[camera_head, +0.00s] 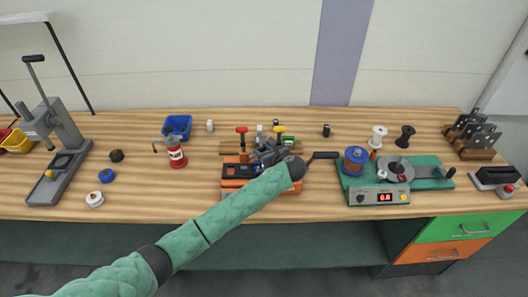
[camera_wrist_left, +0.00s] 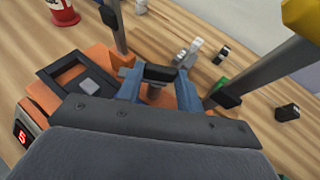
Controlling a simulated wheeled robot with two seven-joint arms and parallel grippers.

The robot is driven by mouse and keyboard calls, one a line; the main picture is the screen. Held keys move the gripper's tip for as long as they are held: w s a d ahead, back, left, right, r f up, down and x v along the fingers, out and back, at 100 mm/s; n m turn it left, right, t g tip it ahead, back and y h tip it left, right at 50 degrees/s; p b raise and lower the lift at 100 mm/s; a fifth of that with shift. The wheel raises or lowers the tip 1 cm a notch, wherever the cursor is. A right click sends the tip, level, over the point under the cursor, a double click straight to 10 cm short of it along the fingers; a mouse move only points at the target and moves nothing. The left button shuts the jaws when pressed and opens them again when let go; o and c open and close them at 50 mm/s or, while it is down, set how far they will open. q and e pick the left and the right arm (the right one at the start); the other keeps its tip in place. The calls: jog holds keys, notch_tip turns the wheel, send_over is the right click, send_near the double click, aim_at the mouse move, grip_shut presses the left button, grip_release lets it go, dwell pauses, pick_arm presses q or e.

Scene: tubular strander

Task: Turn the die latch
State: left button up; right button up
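My left arm reaches over an orange strander unit (camera_head: 232,184) in the middle of the bench. My left gripper (camera_head: 270,153) is above its right part. In the left wrist view, the two blue fingers of the gripper (camera_wrist_left: 158,90) stand apart. A small dark bar (camera_wrist_left: 160,73) shows between them, possibly the die latch; I cannot tell whether the fingers touch it. Two levers flank the gripper, one with a red knob (camera_head: 241,130) and one with a yellow knob (camera_head: 279,130). A dark square frame (camera_wrist_left: 75,82) lies left of the fingers. My right gripper is not in view.
A grey press (camera_head: 58,140) stands far left. The bench front is mostly clear.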

pick_arm(q)
jog(key=shift+w+d+n+y, duration=0.1)
jog(key=shift+n+y, duration=0.2)
jog(key=shift+n+g+y, duration=0.5)
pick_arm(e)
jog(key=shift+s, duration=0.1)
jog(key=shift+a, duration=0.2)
pick_arm(q)
jog(key=o, duration=0.7)
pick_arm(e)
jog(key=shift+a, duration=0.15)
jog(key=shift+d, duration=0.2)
